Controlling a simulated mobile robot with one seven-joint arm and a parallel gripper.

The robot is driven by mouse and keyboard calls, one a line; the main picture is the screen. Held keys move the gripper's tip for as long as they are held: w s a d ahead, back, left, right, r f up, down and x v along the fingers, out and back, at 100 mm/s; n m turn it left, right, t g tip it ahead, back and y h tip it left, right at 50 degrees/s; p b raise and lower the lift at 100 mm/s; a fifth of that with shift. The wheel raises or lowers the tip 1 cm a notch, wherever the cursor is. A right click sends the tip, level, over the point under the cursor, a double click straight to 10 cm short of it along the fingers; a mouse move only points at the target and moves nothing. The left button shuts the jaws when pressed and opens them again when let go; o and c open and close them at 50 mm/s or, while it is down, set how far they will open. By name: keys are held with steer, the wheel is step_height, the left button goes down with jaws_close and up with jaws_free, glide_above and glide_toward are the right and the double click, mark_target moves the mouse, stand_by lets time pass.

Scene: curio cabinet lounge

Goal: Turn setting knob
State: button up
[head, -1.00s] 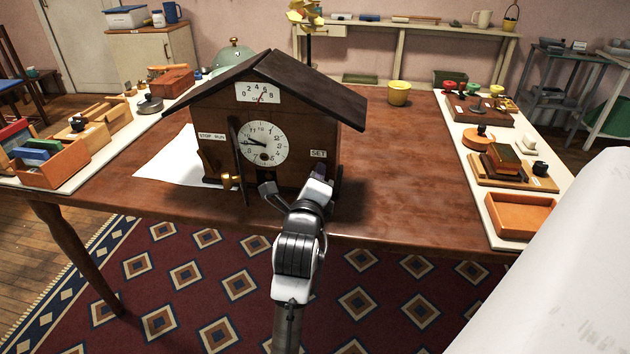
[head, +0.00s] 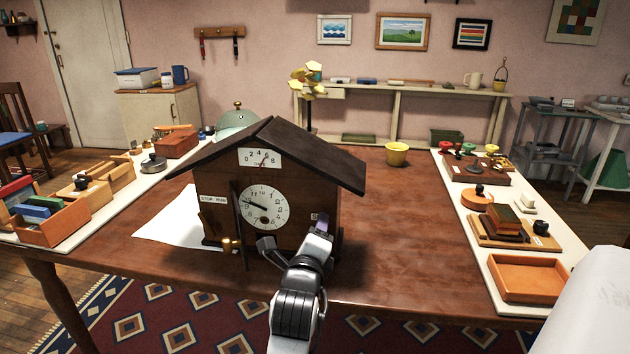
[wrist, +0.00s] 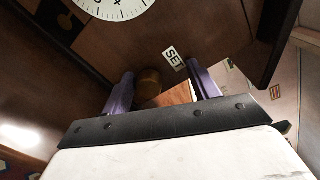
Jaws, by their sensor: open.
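A wooden house-shaped clock (head: 225,210) with a dark pitched roof stands upright on the table. Its white dial (head: 263,207) faces me, with a small numbered scale above it. My gripper (head: 294,232) is at the lower right of the clock front. In the wrist view my gripper (wrist: 163,88) is open, with two purple fingers pointing at the front. A round brown wooden setting knob (wrist: 148,82) shows between the fingers, closer to the left one, beside the SET label (wrist: 173,58). I cannot tell whether a finger touches it. In the head view my gripper hides the knob.
A brass piece (head: 228,243) sticks out at the clock's lower left. White paper (head: 170,222) lies left of the clock. A yellow pot (head: 397,154) stands behind right. Trays line both table sides; the tabletop (head: 400,230) right of the clock is clear.

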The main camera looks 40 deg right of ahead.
step_height(320, 180, up, 18)
steer(key=p, duration=0.2)
steer(key=shift+s, duration=0.15)
steer(key=shift+f, duration=0.1)
